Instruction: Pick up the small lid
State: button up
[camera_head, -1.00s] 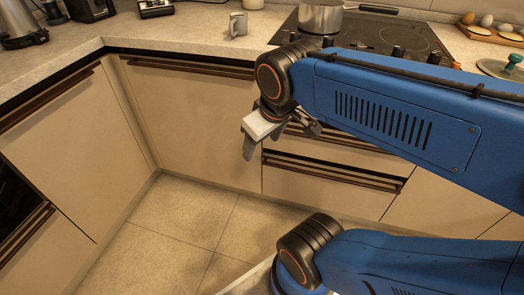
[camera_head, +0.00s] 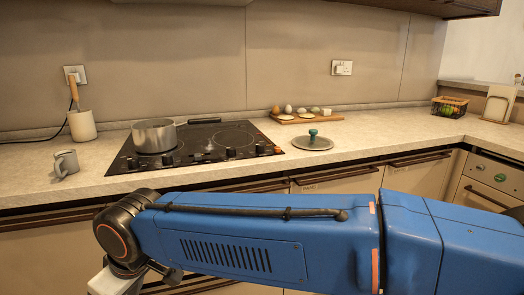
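The small lid (camera_head: 312,142) is a grey disc with a teal knob. It lies flat on the counter to the right of the cooktop. My gripper (camera_head: 128,283) is at the lower left, in front of the counter and below its top. It is well to the left of the lid and apart from it. Its fingers are mostly cut off by the bottom edge of the view, so I cannot see whether they are open or shut.
A pot (camera_head: 153,137) stands on the black cooktop (camera_head: 200,146). A grey mug (camera_head: 66,163) and a utensil holder (camera_head: 82,126) are on the left. A board (camera_head: 302,119) with eggs lies behind the lid. A basket (camera_head: 449,107) stands at the right. Counter right of the lid is clear.

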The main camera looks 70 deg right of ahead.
aim_at(313, 142)
jog(key=z, duration=2.45)
